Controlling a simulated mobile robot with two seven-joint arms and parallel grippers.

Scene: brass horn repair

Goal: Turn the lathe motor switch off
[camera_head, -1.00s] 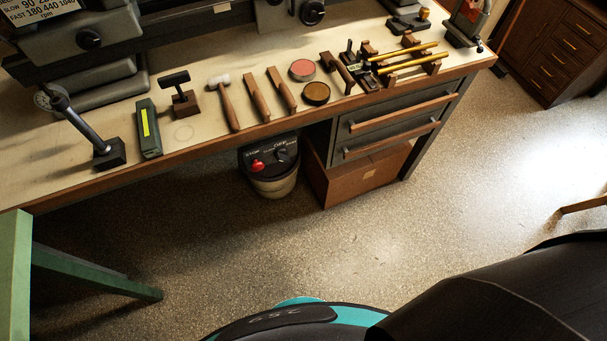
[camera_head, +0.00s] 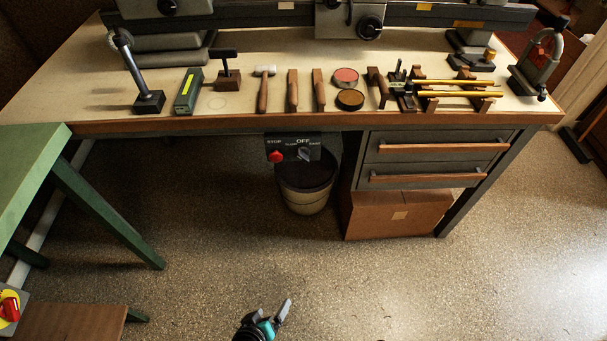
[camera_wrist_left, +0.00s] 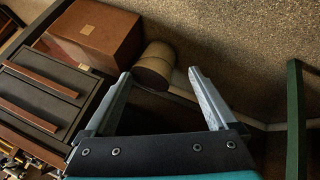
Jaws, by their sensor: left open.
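The lathe motor switch is a grey rotary knob (camera_head: 308,154) on a dark panel (camera_head: 290,142) under the bench's front edge. OFF is lettered above the knob, with smaller labels at its sides; its exact setting is too small to tell. A red STOP button (camera_head: 276,156) sits left of it on the same panel. My left gripper (camera_head: 270,312) is low at the bottom of the head view, well short of the panel. In the left wrist view its two fingers (camera_wrist_left: 160,76) are spread and empty. I cannot make out the switch there. My right gripper is not in view.
A bin (camera_head: 303,201) stands on the floor below the panel, with a brown box (camera_head: 396,215) to its right under the drawers (camera_head: 435,160). A green table (camera_head: 30,160) stands at left. Tools line the bench top.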

